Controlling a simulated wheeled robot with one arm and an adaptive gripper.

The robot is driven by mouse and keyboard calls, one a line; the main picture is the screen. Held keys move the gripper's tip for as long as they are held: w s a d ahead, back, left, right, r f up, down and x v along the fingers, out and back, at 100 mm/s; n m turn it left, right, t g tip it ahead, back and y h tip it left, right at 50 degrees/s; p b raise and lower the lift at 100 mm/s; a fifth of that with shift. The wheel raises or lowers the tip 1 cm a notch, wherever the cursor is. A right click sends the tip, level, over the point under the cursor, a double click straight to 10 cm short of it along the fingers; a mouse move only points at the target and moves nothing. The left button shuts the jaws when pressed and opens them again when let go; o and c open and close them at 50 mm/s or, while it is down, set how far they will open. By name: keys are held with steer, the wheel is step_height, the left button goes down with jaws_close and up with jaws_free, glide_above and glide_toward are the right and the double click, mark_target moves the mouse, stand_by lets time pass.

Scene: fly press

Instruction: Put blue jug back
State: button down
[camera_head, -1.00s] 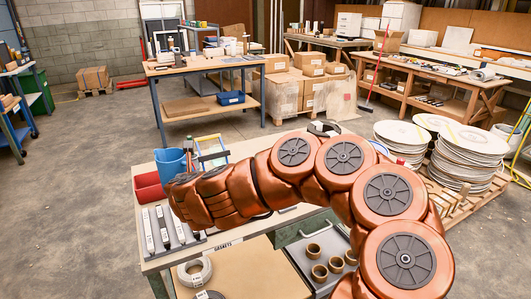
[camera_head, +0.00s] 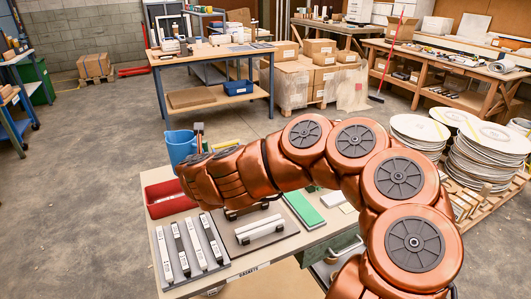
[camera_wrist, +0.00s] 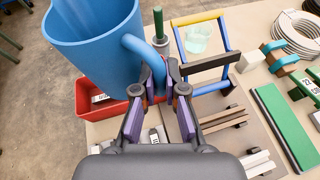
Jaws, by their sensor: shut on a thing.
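The blue jug (camera_head: 181,147) shows at the far left corner of the bench (camera_head: 238,258), beyond the red bin in the head view. It fills the upper left of the wrist view (camera_wrist: 98,48), with its open mouth toward the camera. My gripper (camera_wrist: 158,80) is shut on the jug's handle, one finger on each side. In the head view my arm hides the gripper. The jug overlaps the red bin in the wrist view. Its base is hidden, so I cannot tell whether it touches anything.
The red bin (camera_head: 165,200) sits at the bench's left edge. Labelled bars (camera_head: 188,248) and a green block (camera_head: 306,207) lie on the bench. A coloured frame (camera_wrist: 205,50) stands right of the jug in the wrist view. Stacked discs (camera_head: 418,132) stand at right.

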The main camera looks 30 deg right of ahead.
steer(key=shift+a+r+p, duration=0.2)
steer(key=shift+r+p, duration=0.25)
steer(key=shift+r, duration=0.45)
steer(key=shift+a+f+b, duration=0.2)
steer(key=shift+f+b, duration=0.2)
